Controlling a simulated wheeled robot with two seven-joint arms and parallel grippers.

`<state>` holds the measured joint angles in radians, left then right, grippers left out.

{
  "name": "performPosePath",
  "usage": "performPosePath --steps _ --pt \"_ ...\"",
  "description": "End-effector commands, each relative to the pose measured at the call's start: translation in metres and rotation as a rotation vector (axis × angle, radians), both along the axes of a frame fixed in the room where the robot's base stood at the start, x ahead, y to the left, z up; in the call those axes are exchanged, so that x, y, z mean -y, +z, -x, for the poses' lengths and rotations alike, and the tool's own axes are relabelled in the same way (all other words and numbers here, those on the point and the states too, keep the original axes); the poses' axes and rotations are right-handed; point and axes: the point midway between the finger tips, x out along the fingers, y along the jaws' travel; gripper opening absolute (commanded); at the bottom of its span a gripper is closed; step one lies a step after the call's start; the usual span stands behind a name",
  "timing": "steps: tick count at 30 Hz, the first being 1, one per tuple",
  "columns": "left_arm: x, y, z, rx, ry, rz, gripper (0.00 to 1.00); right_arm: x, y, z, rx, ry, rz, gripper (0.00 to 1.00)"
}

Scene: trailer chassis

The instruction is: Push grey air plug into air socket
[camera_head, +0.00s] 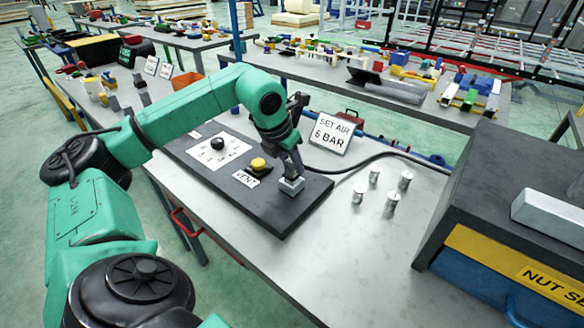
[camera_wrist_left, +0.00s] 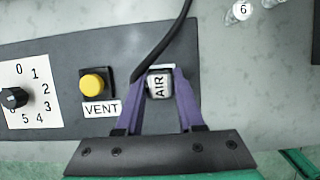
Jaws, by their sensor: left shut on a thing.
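My left gripper (camera_head: 291,180) is at the right end of the dark panel (camera_head: 225,193), pointing down. In the wrist view its purple fingers (camera_wrist_left: 160,92) close in on both sides of a small grey block lettered AIR (camera_wrist_left: 158,84), which I take to be the grey air plug. In the head view the grey block (camera_head: 291,187) shows under the fingertips, at the panel surface. A black hose (camera_wrist_left: 166,40) runs to it. I cannot make out the air socket separately, nor whether the plug is seated. My right gripper is not in view.
The panel also carries a yellow VENT button (camera_head: 258,164) and a black numbered dial (camera_head: 217,144). A SET AIR 6 BAR sign (camera_head: 332,133) stands behind. Several small metal cylinders (camera_head: 374,174) stand to the right, before a dark cabinet (camera_head: 500,190). The front tabletop is clear.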

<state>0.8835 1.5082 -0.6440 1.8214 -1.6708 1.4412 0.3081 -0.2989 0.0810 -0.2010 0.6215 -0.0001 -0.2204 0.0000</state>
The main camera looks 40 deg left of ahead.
Motion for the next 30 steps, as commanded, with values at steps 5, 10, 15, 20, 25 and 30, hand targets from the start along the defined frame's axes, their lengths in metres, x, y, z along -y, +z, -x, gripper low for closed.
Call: performPosePath --steps 5,10,15,20,25,30 --pt "0.0 -0.009 0.0 0.002 0.001 0.001 0.0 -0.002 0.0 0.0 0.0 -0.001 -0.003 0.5" --pt "0.0 -0.011 0.0 0.002 0.001 0.001 0.0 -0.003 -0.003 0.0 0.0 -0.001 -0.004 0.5" --pt "0.0 -0.011 0.0 0.001 0.001 0.0 0.67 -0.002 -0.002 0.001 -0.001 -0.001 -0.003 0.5" --pt "0.0 -0.011 0.0 0.001 0.001 0.0 0.67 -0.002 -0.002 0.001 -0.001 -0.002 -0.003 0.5" --pt "0.0 -0.004 0.001 0.003 0.001 0.0 0.67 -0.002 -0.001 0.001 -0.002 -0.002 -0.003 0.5" --pt "0.0 0.03 0.015 0.007 0.001 0.0 0.67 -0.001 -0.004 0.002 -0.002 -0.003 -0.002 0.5"
